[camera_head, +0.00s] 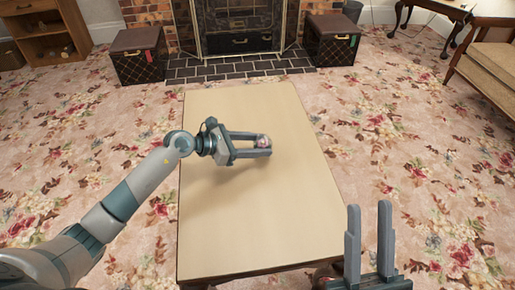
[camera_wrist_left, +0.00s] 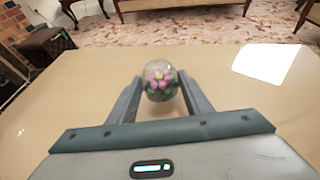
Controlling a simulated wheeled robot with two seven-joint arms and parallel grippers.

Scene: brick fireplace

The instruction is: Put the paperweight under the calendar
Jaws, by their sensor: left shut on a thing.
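The paperweight is a clear glass ball with pink and green flowers inside; it shows in the head view (camera_head: 263,141) and in the left wrist view (camera_wrist_left: 159,82). My left gripper (camera_head: 266,145) is shut on it, one finger on each side, over the middle of the pale table (camera_head: 230,230). In the left wrist view the ball sits between the fingertips (camera_wrist_left: 160,95). Whether it touches the tabletop I cannot tell. My right gripper (camera_head: 369,206) is open and empty at the table's near right corner. I see no calendar in either view.
The rest of the tabletop is bare. A bright white patch (camera_wrist_left: 265,63) on it in the wrist view looks like a reflection. Two dark boxes (camera_head: 139,55) (camera_head: 332,40) flank the fireplace (camera_head: 240,25).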

